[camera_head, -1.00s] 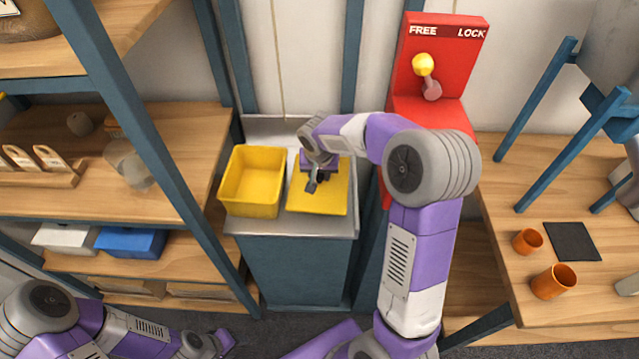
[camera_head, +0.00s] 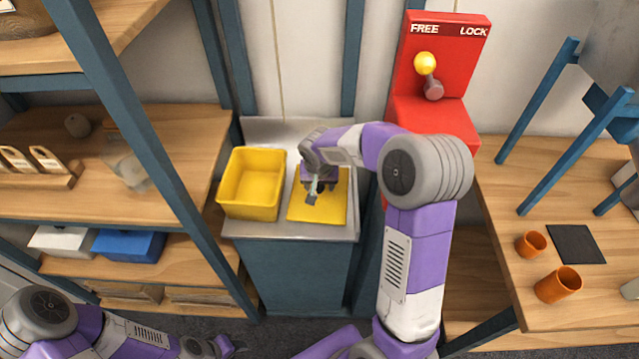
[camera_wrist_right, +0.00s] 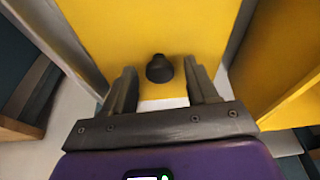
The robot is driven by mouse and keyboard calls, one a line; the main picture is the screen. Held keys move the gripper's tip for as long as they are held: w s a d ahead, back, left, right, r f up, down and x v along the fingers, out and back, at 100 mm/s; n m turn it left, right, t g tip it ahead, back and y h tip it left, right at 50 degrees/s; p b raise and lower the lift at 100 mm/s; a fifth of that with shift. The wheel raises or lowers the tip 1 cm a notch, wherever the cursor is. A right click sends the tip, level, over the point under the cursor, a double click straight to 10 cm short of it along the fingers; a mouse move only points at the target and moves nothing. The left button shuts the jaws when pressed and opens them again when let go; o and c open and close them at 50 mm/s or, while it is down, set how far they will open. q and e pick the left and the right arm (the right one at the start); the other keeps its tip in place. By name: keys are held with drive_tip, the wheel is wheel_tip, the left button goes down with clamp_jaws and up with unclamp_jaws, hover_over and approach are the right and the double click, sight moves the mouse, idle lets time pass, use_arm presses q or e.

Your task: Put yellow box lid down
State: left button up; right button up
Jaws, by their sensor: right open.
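The yellow box lid (camera_head: 335,209) lies flat on the metal counter, to the right of the open yellow box (camera_head: 250,187). In the right wrist view the lid (camera_wrist_right: 150,30) has a black knob (camera_wrist_right: 160,68). My right gripper (camera_head: 312,198) is over the lid. In its wrist view the two fingers (camera_wrist_right: 162,86) are apart, with the knob in line with the gap between them and not gripped. The yellow box wall (camera_wrist_right: 280,55) shows at the right there. My left gripper (camera_head: 226,346) is low at the bottom left, small and unclear.
The metal counter (camera_head: 278,229) has a narrow free strip in front. A red lever panel (camera_head: 440,115) stands right of it. Shelf posts (camera_head: 170,170) stand at the left. A wooden table (camera_head: 500,230) with orange cups (camera_head: 558,284) is at the right.

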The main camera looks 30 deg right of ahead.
sight(319, 203)
drive_tip(key=shift+r, duration=0.1)
drive_tip(key=shift+r+p, duration=0.3)
drive_tip(key=shift+r, duration=0.1)
drive_tip(key=p+v, duration=0.3)
drive_tip(key=v, duration=0.8)
drive_tip(key=shift+s, duration=0.15)
drive_tip(key=shift+a+r, duration=0.1)
